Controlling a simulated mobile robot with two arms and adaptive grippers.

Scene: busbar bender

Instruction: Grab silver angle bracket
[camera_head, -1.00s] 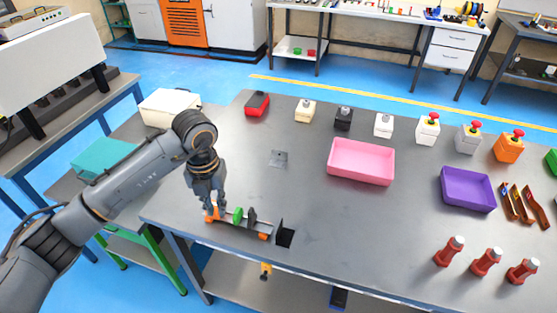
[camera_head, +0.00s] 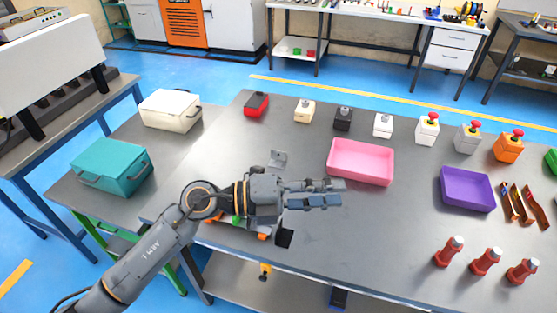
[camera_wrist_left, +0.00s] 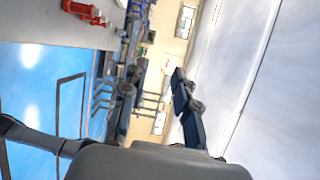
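In the left wrist view the open fingers (camera_wrist_left: 157,72) show against the room, and the bracket is not visible. My right gripper is not in view.
A pink tray (camera_head: 361,163) stands close to my left gripper's fingertips. A purple tray (camera_head: 467,190) and several button boxes lie farther right and back. Orange and dark parts (camera_head: 265,236) sit under my left wrist. The front middle of the bench is clear.

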